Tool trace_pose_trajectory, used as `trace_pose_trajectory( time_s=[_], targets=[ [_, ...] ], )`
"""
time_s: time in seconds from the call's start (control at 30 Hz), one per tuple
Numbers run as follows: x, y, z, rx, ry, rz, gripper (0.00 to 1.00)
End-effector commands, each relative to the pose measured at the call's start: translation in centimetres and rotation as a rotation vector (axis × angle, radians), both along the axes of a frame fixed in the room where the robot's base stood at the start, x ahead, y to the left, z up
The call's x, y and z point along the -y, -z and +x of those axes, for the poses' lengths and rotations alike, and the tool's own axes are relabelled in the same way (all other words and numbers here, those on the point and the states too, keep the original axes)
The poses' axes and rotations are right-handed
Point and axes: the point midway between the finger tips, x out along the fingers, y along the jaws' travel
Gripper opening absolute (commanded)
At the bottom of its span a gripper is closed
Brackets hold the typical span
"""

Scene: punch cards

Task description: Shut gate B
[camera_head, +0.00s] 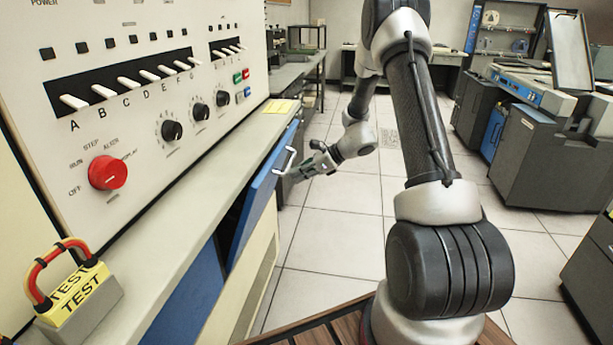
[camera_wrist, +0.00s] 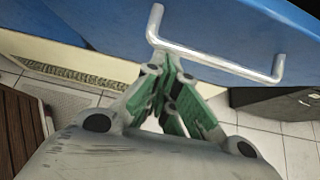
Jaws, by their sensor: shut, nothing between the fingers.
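A blue panel (camera_head: 259,197) hangs tilted outward from the console's front, with a dark gap behind it. A white bar handle (camera_head: 285,164) sits on it, also seen in the wrist view (camera_wrist: 215,58) on the blue surface (camera_wrist: 112,22). My gripper (camera_head: 307,165) is shut and empty beside the handle. In the wrist view its green-padded fingers (camera_wrist: 168,88) meet close to the bar's left end; whether they touch it I cannot tell. On the console, a white lever (camera_head: 104,91) stands above the letter B. I see no gate label on the blue panel.
The console's ledge (camera_head: 205,165) holds a yellow TEST block (camera_head: 78,292) with a red loop and a yellow pad (camera_head: 279,106). A red knob (camera_head: 108,172) is on the console face. Tiled floor (camera_head: 335,228) is open right of the panel; grey machines stand further right.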

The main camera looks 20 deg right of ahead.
Motion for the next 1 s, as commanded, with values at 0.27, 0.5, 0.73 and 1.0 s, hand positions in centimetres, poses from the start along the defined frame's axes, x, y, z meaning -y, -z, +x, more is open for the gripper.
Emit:
trace_pose_trajectory(
  time_s=[0.27,0.5,0.73,1.0],
  targets=[
    [0.0,0.0,0.0,0.0,0.0,0.0,0.0],
    [-2.3,-1.7,1.5,0.002,-0.005,-0.001,0.0],
    [-6.1,-4.1,4.0,0.002,-0.004,-0.001,0.0],
    [-7.1,-4.7,4.7,-0.001,0.0,0.001,0.0]
  ],
)
